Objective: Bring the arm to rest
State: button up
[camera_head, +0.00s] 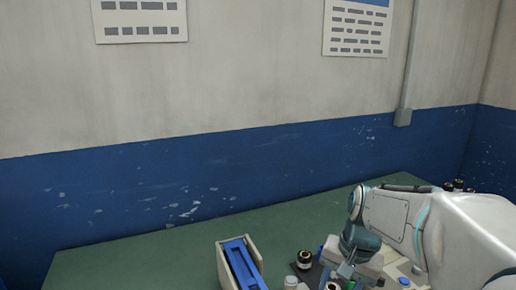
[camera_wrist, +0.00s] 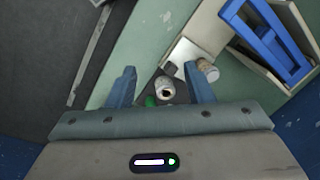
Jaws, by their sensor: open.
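My arm (camera_head: 395,218) reaches in from the right over the green table in the head view, bent downward at the wrist. My gripper (camera_wrist: 160,82) is open in the wrist view, its two blue-grey fingers apart with nothing held between them. Beyond the fingertips, a small light cylinder with a dark hole (camera_wrist: 165,87) shows between the fingers. A small white cylinder with a tan top (camera_wrist: 208,70) stands just by the right finger; I cannot tell if they touch. In the head view the fingertips are hard to make out among small parts.
A cream box (camera_head: 223,262) with a blue insert (camera_head: 243,262) stands left of my arm, also in the wrist view (camera_wrist: 268,42). A black roll (camera_head: 304,260) stands between box and arm. The left part of the green table (camera_head: 130,265) is clear. A wall stands behind.

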jog(key=s+a+f+n+t+h, duration=0.1)
jog(key=s+a+n+t, duration=0.1)
jog(key=s+n, duration=0.3)
jog(key=s, duration=0.4)
jog(key=shift+s+n, duration=0.3)
jog(key=shift+n, duration=0.1)
jog(key=shift+f, duration=0.1)
